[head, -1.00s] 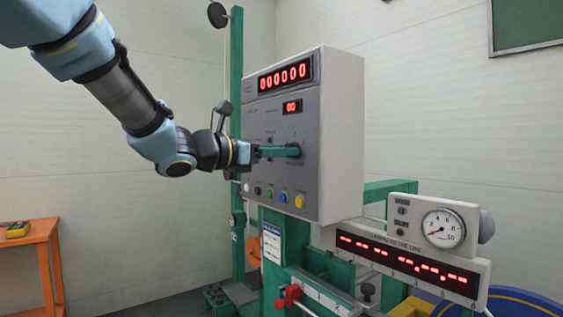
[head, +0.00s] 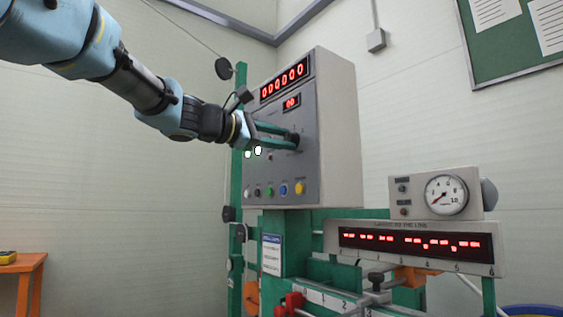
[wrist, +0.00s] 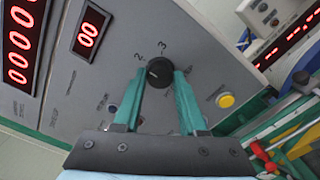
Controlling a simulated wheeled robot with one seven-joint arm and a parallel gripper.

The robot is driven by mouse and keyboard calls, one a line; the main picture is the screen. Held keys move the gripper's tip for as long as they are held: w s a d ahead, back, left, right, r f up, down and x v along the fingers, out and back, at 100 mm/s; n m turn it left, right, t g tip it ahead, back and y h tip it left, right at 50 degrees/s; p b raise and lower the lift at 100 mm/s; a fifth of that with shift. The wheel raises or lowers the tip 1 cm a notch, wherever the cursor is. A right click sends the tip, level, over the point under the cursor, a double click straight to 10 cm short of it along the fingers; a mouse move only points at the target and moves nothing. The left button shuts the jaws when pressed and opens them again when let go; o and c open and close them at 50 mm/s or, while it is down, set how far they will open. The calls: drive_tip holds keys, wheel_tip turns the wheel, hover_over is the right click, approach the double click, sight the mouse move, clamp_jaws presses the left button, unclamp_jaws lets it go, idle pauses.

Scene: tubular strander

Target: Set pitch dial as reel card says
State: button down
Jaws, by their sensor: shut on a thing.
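The pitch dial (wrist: 159,72) is a round black knob on the grey control panel (head: 310,190). In the wrist view the numbers 2 and 3 show above it, and a small pale mark shows on its face; which number it points to is hard to tell. My gripper (wrist: 160,76) has its two green fingers shut on the dial, one on each side. In the head view my gripper (head: 292,141) reaches the panel from the left, and its fingertips mostly hide the dial. No card is clearly recognisable as the reel card.
A white label (head: 271,254) on the green frame is too small to read. A gauge (head: 446,195) sits above a red-lit readout (head: 415,243) at right.

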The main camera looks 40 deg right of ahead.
drive_tip(key=shift+f+m+b, duration=0.15)
drive_tip(key=shift+m+b, duration=5.85)
drive_tip(key=shift+b, duration=0.2)
drive_tip(key=shift+c, duration=2.3)
unclamp_jaws()
drive_tip(key=a+b, duration=0.1)
drive_tip(key=a, duration=0.9)
drive_tip(key=shift+w+a, duration=0.3)
drive_tip(key=shift+a, duration=0.1)
